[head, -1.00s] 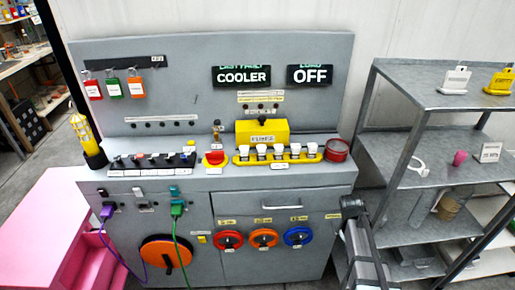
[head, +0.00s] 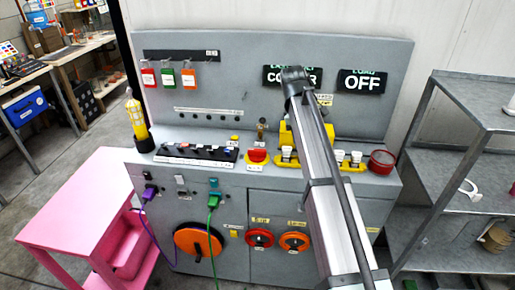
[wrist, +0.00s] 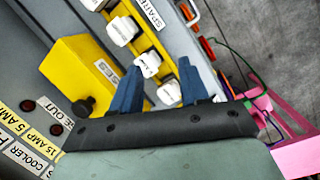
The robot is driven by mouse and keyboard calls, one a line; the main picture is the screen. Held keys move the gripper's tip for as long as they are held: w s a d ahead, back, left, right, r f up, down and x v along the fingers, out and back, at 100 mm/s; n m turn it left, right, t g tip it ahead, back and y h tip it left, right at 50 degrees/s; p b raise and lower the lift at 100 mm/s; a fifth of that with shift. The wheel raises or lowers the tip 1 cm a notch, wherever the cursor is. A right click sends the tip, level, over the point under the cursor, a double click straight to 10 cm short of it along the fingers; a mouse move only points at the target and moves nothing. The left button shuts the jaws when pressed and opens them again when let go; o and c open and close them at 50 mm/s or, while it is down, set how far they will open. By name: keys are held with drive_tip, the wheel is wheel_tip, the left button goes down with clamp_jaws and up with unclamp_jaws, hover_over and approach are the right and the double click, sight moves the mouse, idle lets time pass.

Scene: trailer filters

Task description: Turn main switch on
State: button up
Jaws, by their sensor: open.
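A red rotary knob on a yellow base (head: 257,157) sits on the cabinet's ledge in the head view, left of the fuse row. It looks like the main switch, though I cannot read its label. I cannot make it out in the wrist view. My gripper (wrist: 159,64) has two blue fingers spread apart with nothing gripped. It is over the row of white fuses (wrist: 148,65), beside the yellow fuse box (wrist: 80,70). In the head view my arm hides the gripper and part of the fuse box (head: 285,137). A sign (head: 362,82) reads OFF.
Black switches (head: 195,153) stand left of the red knob, with a yellow lamp (head: 136,118) farther left. A red round container (head: 382,162) is at the right. Cables and dials are on the cabinet front. A pink table (head: 80,205) and metal shelf (head: 455,150) flank it.

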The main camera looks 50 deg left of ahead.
sight(257, 149)
drive_tip(key=s+a+r+n+g+y, duration=0.1)
drive_tip(key=s+a+r+n, duration=0.25)
drive_tip(key=a, duration=0.35)
drive_tip(key=s+a+r+n+g+y, duration=0.1)
drive_tip(key=s+a+r+n, duration=0.1)
drive_tip(key=s+a, duration=0.4)
drive_tip(key=f, duration=0.4)
drive_tip(key=w+f, duration=0.1)
drive_tip(key=f, duration=0.8)
drive_tip(key=shift+w+a+f, duration=0.25)
drive_tip(key=shift+f, duration=0.15)
drive_tip(key=shift+c, duration=0.2)
clamp_jaws()
